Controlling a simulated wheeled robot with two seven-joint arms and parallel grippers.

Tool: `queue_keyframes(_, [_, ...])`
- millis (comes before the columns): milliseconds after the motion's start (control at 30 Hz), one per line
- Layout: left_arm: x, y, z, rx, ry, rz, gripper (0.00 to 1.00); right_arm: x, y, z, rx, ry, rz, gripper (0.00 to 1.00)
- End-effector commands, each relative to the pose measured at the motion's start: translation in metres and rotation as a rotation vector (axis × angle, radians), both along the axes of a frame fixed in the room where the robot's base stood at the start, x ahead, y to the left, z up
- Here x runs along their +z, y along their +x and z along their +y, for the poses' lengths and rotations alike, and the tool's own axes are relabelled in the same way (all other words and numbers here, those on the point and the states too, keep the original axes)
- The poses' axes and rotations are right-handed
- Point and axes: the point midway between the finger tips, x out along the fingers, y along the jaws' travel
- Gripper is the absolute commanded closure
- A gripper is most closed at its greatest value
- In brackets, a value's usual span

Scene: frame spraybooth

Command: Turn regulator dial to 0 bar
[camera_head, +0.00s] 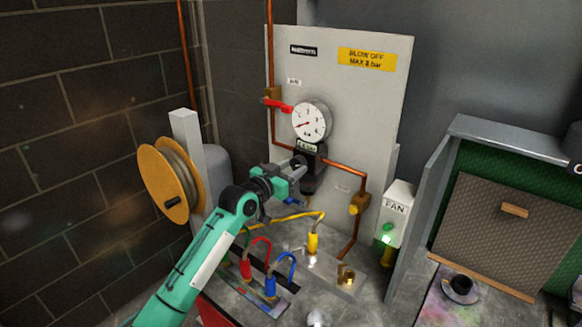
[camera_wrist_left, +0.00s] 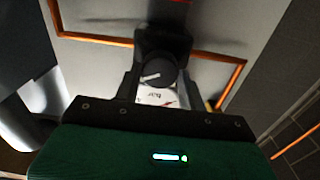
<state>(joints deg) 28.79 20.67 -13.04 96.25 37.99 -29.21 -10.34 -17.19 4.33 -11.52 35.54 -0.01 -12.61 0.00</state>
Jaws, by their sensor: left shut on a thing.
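The regulator (camera_head: 309,163) is a black body on the grey panel, below a round white pressure gauge (camera_head: 311,122) with a red needle pointing to the lower left. My left gripper (camera_head: 299,164) reaches the regulator from the front left. In the left wrist view the black dial (camera_wrist_left: 157,71) with a pale pointer mark sits between the fingers of the left gripper (camera_wrist_left: 158,80), which is shut on it. A white scale plate reading "bar" (camera_wrist_left: 158,97) shows below the dial there, upside down. In the head view the gripper hides part of the dial. My right gripper is not in view.
A red valve lever (camera_head: 279,106) sits left of the gauge. Copper pipes (camera_head: 342,170) run along the panel. A hose reel (camera_head: 170,185) stands at the left. A fan switch box (camera_head: 396,212) is at the right.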

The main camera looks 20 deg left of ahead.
Motion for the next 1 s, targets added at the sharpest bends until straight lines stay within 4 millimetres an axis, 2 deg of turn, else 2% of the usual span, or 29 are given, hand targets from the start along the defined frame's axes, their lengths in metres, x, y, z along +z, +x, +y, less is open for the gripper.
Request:
queue_keyframes(500, [0.002, 0.000, 0.000, 0.001, -0.454, 0.166, 0.82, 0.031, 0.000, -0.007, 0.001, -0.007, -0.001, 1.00])
queue_keyframes(1000, [0.002, 0.000, 0.000, 0.001, -0.869, 0.315, 0.82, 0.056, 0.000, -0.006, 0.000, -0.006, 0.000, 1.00])
